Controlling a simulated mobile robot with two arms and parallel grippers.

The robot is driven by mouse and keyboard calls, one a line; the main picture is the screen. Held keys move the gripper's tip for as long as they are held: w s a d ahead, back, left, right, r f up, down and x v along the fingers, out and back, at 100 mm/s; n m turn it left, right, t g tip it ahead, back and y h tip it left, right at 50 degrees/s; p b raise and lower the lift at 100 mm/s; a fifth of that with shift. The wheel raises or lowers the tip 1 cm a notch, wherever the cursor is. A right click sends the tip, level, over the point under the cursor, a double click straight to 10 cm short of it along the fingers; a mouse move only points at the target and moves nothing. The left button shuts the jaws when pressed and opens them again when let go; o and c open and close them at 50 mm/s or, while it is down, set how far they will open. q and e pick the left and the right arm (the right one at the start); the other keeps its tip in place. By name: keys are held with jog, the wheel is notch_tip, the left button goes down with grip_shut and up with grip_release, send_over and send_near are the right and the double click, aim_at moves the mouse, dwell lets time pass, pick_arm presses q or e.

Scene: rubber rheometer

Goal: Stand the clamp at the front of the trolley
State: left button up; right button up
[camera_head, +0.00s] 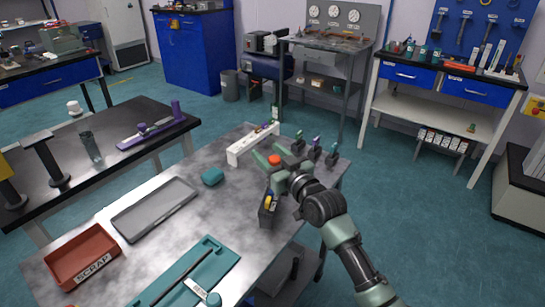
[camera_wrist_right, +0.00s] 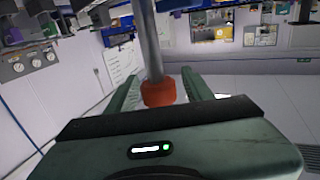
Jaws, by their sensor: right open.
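My right gripper (camera_head: 272,156) is open over the far right part of the grey metal-topped trolley (camera_head: 110,205). An orange-red piece (camera_head: 274,160) shows between its fingers. In the right wrist view, an upright grey rod with an orange-red collar (camera_wrist_right: 158,93) stands between the two green fingers (camera_wrist_right: 164,92). I cannot tell whether this is the clamp or whether the fingers touch it. Several small dark upright pieces, some with green or purple tops (camera_head: 315,148), stand just beyond the gripper. My left gripper is not in view.
The trolley also carries a white rack (camera_head: 245,147), a teal block (camera_head: 212,176), a grey tray (camera_head: 135,225), a red scrap bin (camera_head: 78,250), a teal board (camera_head: 190,275) and a dark holder (camera_head: 268,210). A black-topped table (camera_head: 110,120) stands left. Bare top remains around the middle.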

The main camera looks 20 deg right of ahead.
pick_arm(q)
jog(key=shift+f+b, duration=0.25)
jog(key=shift+b, duration=0.05)
pick_arm(e)
jog(key=v, duration=1.2)
jog(key=shift+d, duration=0.1)
dwell(0.4)
